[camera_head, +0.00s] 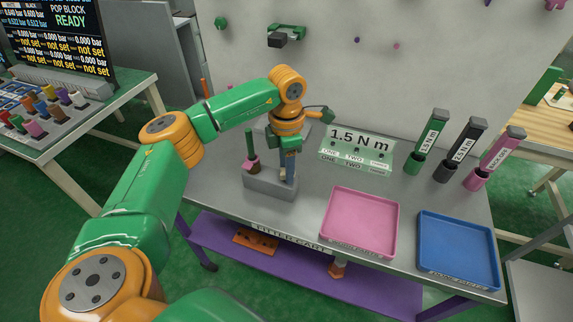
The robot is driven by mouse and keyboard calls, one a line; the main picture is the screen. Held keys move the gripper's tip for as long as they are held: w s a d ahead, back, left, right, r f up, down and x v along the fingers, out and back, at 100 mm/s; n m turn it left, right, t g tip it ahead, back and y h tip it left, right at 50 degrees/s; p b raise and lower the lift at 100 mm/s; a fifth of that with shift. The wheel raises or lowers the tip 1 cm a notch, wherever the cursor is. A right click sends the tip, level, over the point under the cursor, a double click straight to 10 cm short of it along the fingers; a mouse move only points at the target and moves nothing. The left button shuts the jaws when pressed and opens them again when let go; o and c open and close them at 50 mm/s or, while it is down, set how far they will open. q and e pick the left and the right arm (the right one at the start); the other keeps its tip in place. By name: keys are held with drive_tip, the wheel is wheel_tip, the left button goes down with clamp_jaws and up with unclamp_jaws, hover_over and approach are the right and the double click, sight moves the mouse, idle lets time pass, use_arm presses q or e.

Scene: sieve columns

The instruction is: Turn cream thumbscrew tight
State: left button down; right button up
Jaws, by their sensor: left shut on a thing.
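My left gripper (284,178) reaches down from above, low over the right part of a grey block (270,187) on the bench. It is shut on a small pale piece at its fingertips, which looks like the cream thumbscrew (282,175). The fingers hide most of it, so I cannot tell how far it is turned. A dark pink knob with a green upright rod (251,153) stands on the left part of the block. My right gripper is not in view.
A sign reading 1.5 N m (358,140) stands behind. Green (426,143), dark (460,150) and pink (495,160) labelled tools stand at the right. A pink tray (361,250) and a blue tray (457,283) lie in front. A wall panel (350,75) closes the back.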

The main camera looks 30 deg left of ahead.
use_arm(q)
drive_tip(key=m, duration=0.6)
drive_tip(key=shift+m, duration=0.4)
idle(0.4)
drive_tip(key=shift+c, duration=2)
unclamp_jaws()
wheel_tip(320, 180, up, 7)
drive_tip(key=shift+r+b, duration=0.1)
drive_tip(key=shift+b, duration=0.2)
